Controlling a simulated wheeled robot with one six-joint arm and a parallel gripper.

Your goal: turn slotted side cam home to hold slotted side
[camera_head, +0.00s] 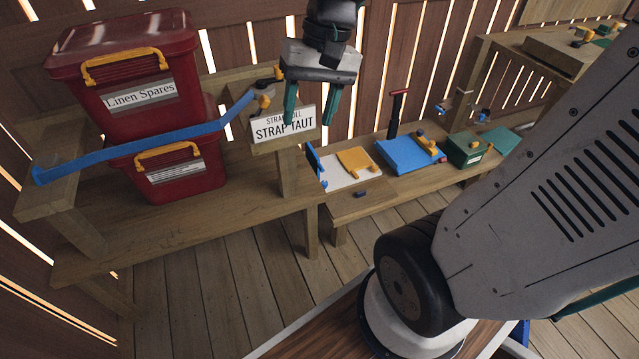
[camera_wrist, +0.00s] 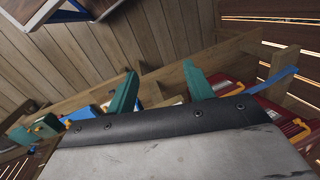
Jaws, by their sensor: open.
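A blue strap (camera_head: 150,140) runs across two stacked red lidded bins, upper (camera_head: 150,115) and lower (camera_head: 185,185), to a wooden post at the right. Small orange pieces (camera_head: 264,101) sit at the strap's right end near the post top. I cannot tell which part is the slotted side cam or how far it is turned. My gripper (camera_head: 309,118) has two teal fingers apart, with nothing seen between them, in front of the "STRAP TAUT" sign (camera_head: 270,128), right of the orange pieces. The fingers also show in the wrist view (camera_wrist: 160,85), with the strap (camera_wrist: 273,80) to their right.
A lower bench right of the post holds a yellow piece (camera_head: 357,160), a blue block (camera_head: 405,155), a green box (camera_head: 466,148) and a red-handled tool (camera_head: 398,105). A small dark piece (camera_head: 361,194) lies near its front edge.

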